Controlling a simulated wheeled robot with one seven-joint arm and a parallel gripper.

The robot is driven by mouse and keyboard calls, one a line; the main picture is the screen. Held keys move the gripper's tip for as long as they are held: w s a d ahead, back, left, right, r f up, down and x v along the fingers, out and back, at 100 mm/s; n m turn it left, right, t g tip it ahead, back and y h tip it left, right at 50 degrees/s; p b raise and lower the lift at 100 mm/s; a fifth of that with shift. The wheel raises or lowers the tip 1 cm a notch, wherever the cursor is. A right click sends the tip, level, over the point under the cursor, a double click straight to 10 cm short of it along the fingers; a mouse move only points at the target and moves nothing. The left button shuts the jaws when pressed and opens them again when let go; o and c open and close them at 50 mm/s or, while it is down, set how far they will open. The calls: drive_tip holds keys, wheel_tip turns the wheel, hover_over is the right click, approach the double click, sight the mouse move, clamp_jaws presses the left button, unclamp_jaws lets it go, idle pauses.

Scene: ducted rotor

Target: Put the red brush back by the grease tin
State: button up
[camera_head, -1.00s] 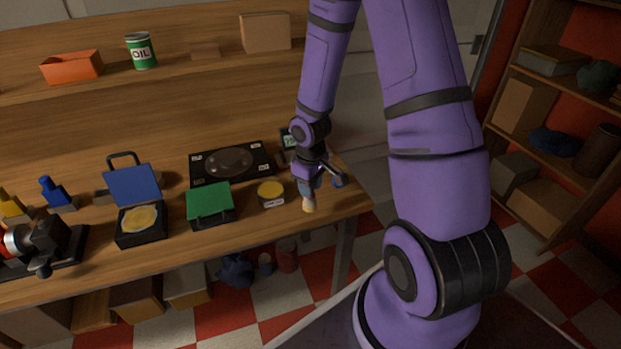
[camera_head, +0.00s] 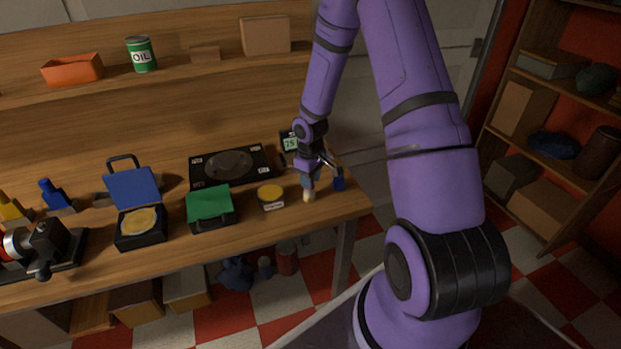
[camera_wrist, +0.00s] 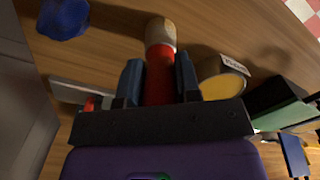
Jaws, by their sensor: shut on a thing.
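My gripper (camera_wrist: 160,83) is shut on the red brush (camera_wrist: 159,75), with its blue fingers on either side of the red handle. The brush's pale bristle end sticks out past the fingertips and shows below my gripper in the head view (camera_head: 309,195). The grease tin (camera_head: 271,197), a low round tin with a yellow top and a pale label, stands on the bench just left of the brush. It also shows right of the brush in the wrist view (camera_wrist: 222,80). The brush and tin look close but apart. I cannot tell whether the bristles touch the bench.
A small blue object (camera_head: 338,180) stands right of my gripper, near the bench's right end. A green-lidded case (camera_head: 210,204) lies left of the tin. A black panel with a round disc (camera_head: 230,163) and a small display (camera_head: 289,141) are behind.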

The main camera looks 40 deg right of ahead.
drive_tip(key=o, duration=0.9)
drive_tip(key=shift+o, duration=0.2)
wheel_tip(320, 180, up, 12)
drive_tip(key=shift+r, duration=0.1)
drive_tip(key=s+a+r+m+t+h, duration=0.1)
drive_tip(key=s+a+r, duration=0.35)
drive_tip(key=r, duration=0.55)
drive_tip(key=s+a+r+m+t+h, duration=0.1)
drive_tip(key=s+a+r, duration=0.3)
drive_tip(key=r, duration=0.6)
drive_tip(key=s+a+r+m+t+y, duration=0.1)
drive_tip(key=s+r, duration=0.3)
drive_tip(key=s, duration=0.5)
drive_tip(key=s+a+r+m+t+y, duration=0.1)
drive_tip(key=s+a+r+t, duration=0.1)
drive_tip(key=s, duration=0.6)
wheel_tip(320, 180, up, 3)
drive_tip(key=shift+s+a+f, duration=0.15)
drive_tip(key=shift+s+a, duration=0.25)
drive_tip(key=shift+a, duration=0.45)
